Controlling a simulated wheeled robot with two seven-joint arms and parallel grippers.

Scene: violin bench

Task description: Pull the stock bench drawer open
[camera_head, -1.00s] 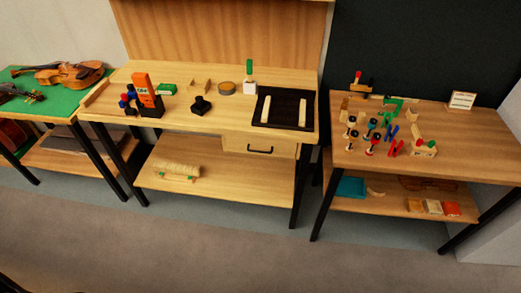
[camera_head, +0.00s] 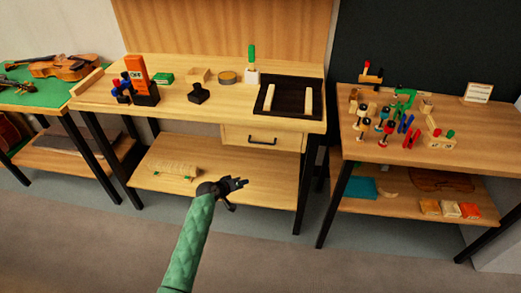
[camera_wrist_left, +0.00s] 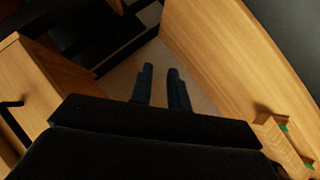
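The stock bench drawer (camera_head: 235,134) is a light wooden box under the bench top, at its right end. Its front looks flush with the bench, so it appears shut. It has a dark bar handle (camera_head: 262,142). In the left wrist view the drawer (camera_wrist_left: 45,85) is at the left edge, with its handle (camera_wrist_left: 14,112) partly cut off. My left gripper (camera_head: 243,183) is in front of the bench, lower than the drawer and apart from the handle. In the wrist view its two fingers (camera_wrist_left: 161,88) stand apart with nothing between them. My right gripper is not in view.
The bench top (camera_head: 215,112) holds a dark tray (camera_head: 284,97), an orange box (camera_head: 137,72) and small tools. A slatted wooden piece (camera_head: 175,171) lies on the lower shelf (camera_head: 150,184). A second table (camera_head: 460,148) stands right. Floor in front is clear.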

